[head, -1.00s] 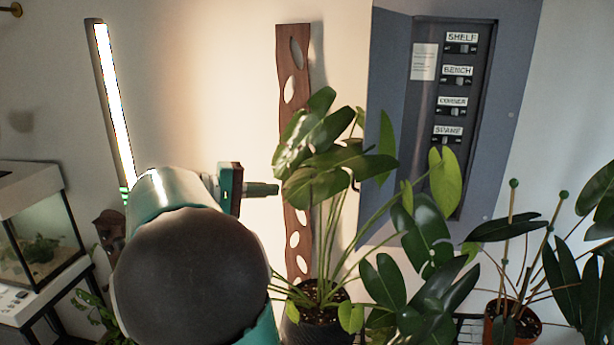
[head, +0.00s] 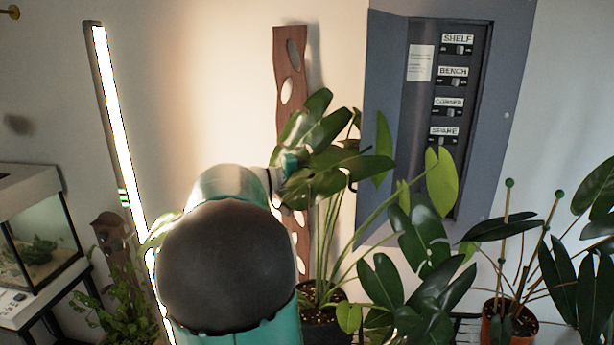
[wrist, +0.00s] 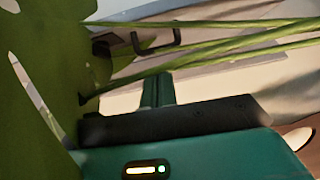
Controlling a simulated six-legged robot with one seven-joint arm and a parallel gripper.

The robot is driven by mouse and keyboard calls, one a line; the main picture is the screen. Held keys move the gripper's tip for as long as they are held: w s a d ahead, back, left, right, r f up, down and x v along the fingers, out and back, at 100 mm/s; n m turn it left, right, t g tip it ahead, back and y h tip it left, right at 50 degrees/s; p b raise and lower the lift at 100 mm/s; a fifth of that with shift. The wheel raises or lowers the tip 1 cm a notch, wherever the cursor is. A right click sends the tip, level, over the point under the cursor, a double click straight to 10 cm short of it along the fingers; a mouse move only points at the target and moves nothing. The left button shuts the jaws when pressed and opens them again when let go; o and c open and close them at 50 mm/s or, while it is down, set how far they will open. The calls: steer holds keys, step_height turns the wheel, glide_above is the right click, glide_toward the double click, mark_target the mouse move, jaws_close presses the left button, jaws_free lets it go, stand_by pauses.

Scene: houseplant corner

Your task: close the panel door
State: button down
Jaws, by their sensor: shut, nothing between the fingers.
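The panel (head: 505,130) is a blue-grey box on the wall with its switches showing. Its door (head: 384,90) stands open at the left side, seen at a steep angle. A dark handle (wrist: 157,42) shows in the wrist view, ahead of the fingers and apart from them; in the head view leaves cover most of it. My gripper (head: 290,163) is at the left of the large plant's leaves, partly hidden by them and left of the door. In the wrist view its fingers (wrist: 158,90) are together and empty, with green stems crossing just beyond.
The large potted plant (head: 330,185) stands between my arm and the door, its leaves overlapping the door's lower part. A wooden board (head: 289,60) and a lit tube lamp (head: 118,120) are to the left. Another potted plant (head: 508,325) stands at right. A glass tank (head: 35,235) is far left.

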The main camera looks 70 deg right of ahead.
mark_target(350, 178)
steer(key=shift+s+a, duration=0.1)
steer(key=shift+s, duration=0.6)
steer(key=shift+s, duration=0.15)
steer(key=shift+s+a+n+t+h, duration=0.35)
steer(key=shift+s+n+t+h, duration=0.05)
steer(key=shift+s+h, duration=0.1)
steer(key=shift+s, duration=0.1)
